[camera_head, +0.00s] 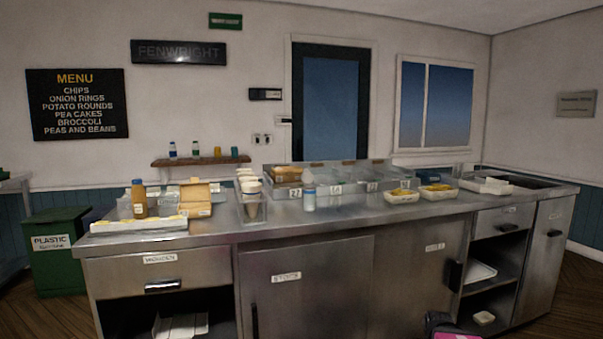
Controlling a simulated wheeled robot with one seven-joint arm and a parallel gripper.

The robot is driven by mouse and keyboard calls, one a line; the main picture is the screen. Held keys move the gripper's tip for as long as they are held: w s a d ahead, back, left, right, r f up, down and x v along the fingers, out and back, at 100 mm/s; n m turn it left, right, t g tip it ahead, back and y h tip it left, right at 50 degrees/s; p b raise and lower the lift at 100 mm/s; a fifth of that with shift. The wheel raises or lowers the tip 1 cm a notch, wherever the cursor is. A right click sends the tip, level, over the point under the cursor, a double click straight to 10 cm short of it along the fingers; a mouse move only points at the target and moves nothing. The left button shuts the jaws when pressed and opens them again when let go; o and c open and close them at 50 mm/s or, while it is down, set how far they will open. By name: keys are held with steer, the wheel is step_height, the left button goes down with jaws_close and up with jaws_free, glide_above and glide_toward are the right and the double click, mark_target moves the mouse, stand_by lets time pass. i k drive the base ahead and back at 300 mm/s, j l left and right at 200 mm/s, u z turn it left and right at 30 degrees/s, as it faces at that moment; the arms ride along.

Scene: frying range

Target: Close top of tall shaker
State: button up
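A slim upright container with a pale, rounded top and a bluish-white body (309,199) stands on the steel counter, in front of the glass-sided display. It looks like the tall shaker. It is too small here to tell whether its top is open or shut. My gripper does not show. A dark and pink part at the bottom edge, right of the middle, may belong to my arm, but no fingertips are visible.
The steel counter (350,213) is bare in front of the shaker. A cup holder (252,210) stands to its left, and food trays (402,197) to its right. An orange bottle (139,199), a box (196,198) and a long tray (138,227) crowd the left end.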

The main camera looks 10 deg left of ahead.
mark_target(307, 177)
steer(key=j, duration=0.45)
steer(key=k+j+z, duration=0.1)
steer(key=j, duration=0.3)
steer(key=k+j, duration=0.1)
steer(key=j, duration=0.35)
steer(key=k+j+z, duration=0.15)
steer(key=j, duration=0.7)
steer(key=k+j+z, duration=0.1)
steer(key=j, duration=0.35)
steer(key=k+j+z, duration=0.1)
steer(key=j, duration=0.3)
steer(key=k+j+z, duration=0.1)
steer(key=k+j, duration=0.15)
steer(key=j, duration=0.1)
